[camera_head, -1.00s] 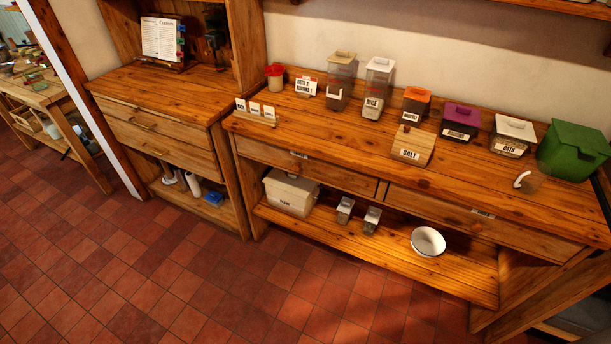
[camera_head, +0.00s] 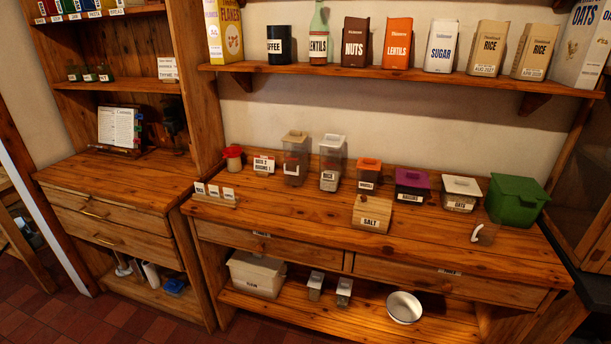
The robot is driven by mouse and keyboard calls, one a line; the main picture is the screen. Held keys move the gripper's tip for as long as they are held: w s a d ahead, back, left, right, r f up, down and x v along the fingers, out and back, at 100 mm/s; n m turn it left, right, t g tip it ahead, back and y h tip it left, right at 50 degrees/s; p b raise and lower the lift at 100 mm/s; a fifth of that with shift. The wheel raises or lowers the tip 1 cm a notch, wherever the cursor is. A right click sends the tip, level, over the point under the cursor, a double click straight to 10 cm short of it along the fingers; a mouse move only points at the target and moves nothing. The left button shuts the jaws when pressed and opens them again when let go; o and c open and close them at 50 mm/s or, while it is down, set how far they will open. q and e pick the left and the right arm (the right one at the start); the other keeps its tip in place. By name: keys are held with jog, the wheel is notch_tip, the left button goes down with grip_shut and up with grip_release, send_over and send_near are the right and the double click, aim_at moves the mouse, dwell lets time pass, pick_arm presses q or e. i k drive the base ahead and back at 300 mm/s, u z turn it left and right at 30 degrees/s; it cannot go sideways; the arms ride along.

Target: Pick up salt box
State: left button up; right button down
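The salt box (camera_head: 372,213) is a light wooden box with a sloped front and a white label reading SALT. It stands upright on the wooden counter (camera_head: 300,226), toward the front edge and right of the middle. It stands in front of the orange-lidded container and the purple-lidded container. Nothing covers its front. Neither of my grippers is in the head view.
Behind the salt box stand a RICE container (camera_head: 331,163), an orange-lidded container (camera_head: 368,175), a purple-lidded container (camera_head: 412,187), an OATS container (camera_head: 461,194) and a green bin (camera_head: 515,200). A wall shelf (camera_head: 400,76) with packages hangs above.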

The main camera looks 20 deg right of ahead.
aim_at(361, 219)
jog(key=u, duration=2.15)
jog(key=k, duration=2.45)
jog(key=z, duration=2.9)
jog(key=i, duration=0.5)
jog(key=u, duration=0.1)
